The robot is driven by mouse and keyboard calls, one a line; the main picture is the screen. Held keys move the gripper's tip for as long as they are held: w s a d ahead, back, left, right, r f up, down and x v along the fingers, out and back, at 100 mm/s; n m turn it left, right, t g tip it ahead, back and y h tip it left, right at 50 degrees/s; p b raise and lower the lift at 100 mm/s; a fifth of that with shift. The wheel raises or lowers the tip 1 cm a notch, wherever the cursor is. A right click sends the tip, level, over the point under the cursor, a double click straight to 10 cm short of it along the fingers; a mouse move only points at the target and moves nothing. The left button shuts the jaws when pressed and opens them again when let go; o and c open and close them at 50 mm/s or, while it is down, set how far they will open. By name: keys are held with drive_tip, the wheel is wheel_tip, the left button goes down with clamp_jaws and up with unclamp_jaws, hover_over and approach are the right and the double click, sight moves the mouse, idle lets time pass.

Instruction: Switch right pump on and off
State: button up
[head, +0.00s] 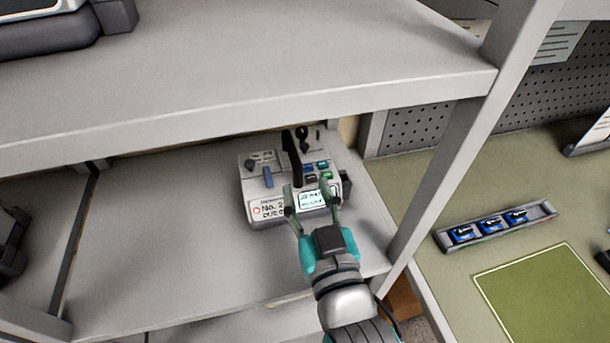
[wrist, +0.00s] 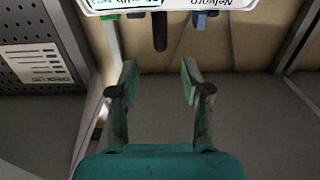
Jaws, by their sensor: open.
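The pump (head: 262,205) is a white box on the lower shelf in the head view. The fingertips also show in the wrist view (wrist: 159,80). In the head view they overlap the pump's front; I cannot tell whether they touch it. Only one pump shows clearly.
The upper shelf (head: 250,60) overhangs the pump, and a shelf post (head: 450,180) stands to the right. Bare lower shelf (head: 170,250) lies left of the pump. A green bench at right holds a tray (head: 497,226) with blue items. A dark object (head: 10,240) sits far left.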

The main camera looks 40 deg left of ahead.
sight(292, 148)
drive_tip(key=x, duration=1)
drive_tip(key=shift+w+a+f, duration=0.1)
drive_tip(key=shift+w+a, duration=0.05)
drive_tip(key=shift+a, duration=0.15)
clamp_jaws()
